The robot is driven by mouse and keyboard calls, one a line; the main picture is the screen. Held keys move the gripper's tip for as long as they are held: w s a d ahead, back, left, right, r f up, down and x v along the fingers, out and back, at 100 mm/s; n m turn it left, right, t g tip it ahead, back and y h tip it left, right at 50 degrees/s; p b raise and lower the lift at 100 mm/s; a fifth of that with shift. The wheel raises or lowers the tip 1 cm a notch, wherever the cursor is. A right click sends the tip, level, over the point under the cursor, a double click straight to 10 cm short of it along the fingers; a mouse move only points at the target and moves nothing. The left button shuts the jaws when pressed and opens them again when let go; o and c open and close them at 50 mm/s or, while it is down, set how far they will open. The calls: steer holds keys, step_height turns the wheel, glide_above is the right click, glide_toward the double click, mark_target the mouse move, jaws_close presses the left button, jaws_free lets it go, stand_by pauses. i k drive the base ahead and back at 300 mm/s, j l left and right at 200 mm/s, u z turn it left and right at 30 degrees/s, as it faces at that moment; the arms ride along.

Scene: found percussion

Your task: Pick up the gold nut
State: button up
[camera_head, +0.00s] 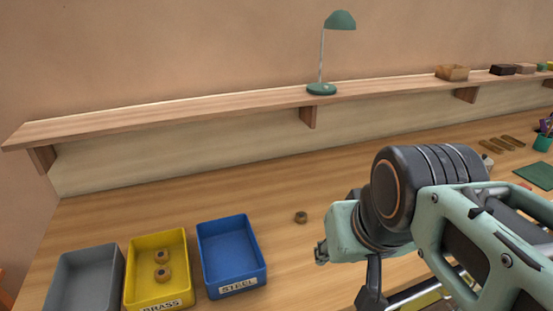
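A small gold-brown nut (301,217) lies on the wooden bench, right of the blue bin and just left of my arm. Two similar gold nuts, a front one (163,276) and a back one (161,256), lie in the yellow bin (138,262) labelled BRASS. My arm fills the lower right. The end of my gripper (371,290) seems to be partly in view at the bottom, beneath the arm. Its fingers are mostly hidden by the arm and the frame edge, and I cannot see whether it holds anything.
A blue bin (247,221) labelled STEEL and a grey bin (64,275) flank the yellow bin. A wooden shelf (200,108) runs along the wall with a green lamp (321,88) and a wooden box (452,72). The bench behind the bins is clear.

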mark_target(301, 217)
steer(key=z, duration=0.7)
steer(key=u, duration=0.7)
steer(key=l+z, duration=0.1)
steer(key=l, duration=0.3)
steer(key=i+l+z, duration=0.15)
steer(key=l, duration=0.25)
steer(key=i+j+z, duration=0.1)
steer(key=i+j, duration=0.15)
steer(key=i, duration=0.05)
